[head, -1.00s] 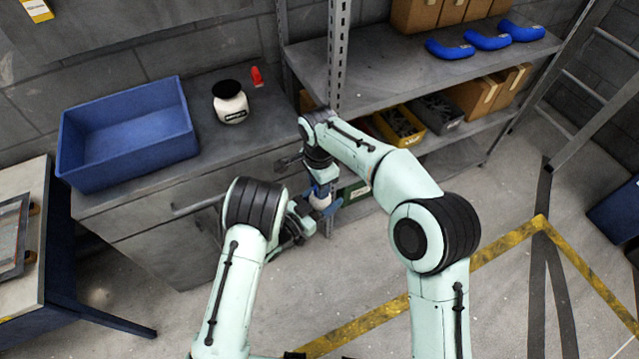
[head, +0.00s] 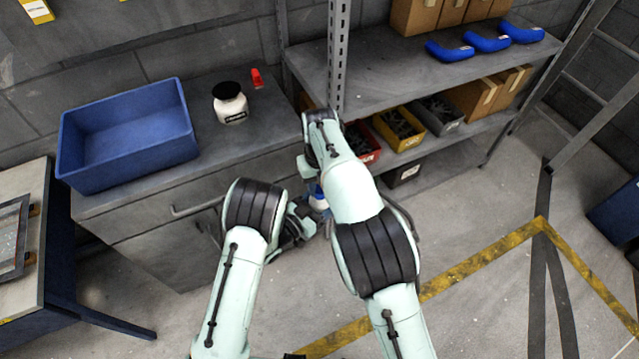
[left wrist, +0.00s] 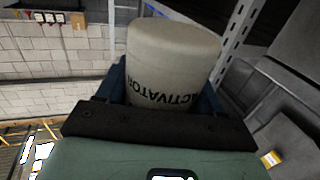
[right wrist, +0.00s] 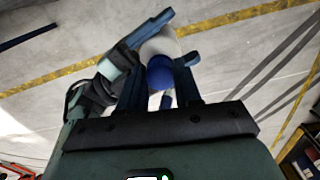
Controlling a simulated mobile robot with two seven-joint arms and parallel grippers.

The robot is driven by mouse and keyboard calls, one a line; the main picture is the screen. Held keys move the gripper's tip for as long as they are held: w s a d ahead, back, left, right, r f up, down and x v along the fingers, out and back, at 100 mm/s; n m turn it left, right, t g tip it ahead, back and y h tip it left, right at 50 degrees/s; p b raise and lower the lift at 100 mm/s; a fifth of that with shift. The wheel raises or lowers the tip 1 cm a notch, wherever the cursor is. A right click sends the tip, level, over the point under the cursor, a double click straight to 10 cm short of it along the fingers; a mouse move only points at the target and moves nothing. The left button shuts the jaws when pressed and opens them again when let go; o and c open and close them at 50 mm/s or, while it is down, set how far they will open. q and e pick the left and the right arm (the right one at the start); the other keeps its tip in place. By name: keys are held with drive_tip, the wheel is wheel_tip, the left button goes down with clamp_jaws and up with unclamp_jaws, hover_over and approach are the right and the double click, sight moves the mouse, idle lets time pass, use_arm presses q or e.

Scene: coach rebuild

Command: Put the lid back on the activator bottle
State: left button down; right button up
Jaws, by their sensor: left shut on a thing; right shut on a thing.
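The white activator bottle (left wrist: 170,70) is in my left gripper (left wrist: 165,95), its printed name upside down in the left wrist view. My left gripper is shut on the bottle's body. In the head view the bottle (head: 319,203) shows only as a small white and blue patch between my two arms, in front of the bench. My right gripper (right wrist: 161,80) is shut on the blue lid (right wrist: 158,70). In the right wrist view the lid lines up in front of the white bottle (right wrist: 160,44). I cannot tell whether they touch. My right forearm hides the right gripper in the head view.
A grey bench (head: 205,155) holds a blue bin (head: 125,140), a white jar with a black lid (head: 230,103) and a red object (head: 257,78). A shelf rack (head: 400,60) with parts bins stands right. The floor in front is clear.

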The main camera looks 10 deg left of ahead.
drive_tip(key=o, duration=1)
drive_tip(key=shift+r, duration=2.3)
drive_tip(key=shift+c, duration=0.4)
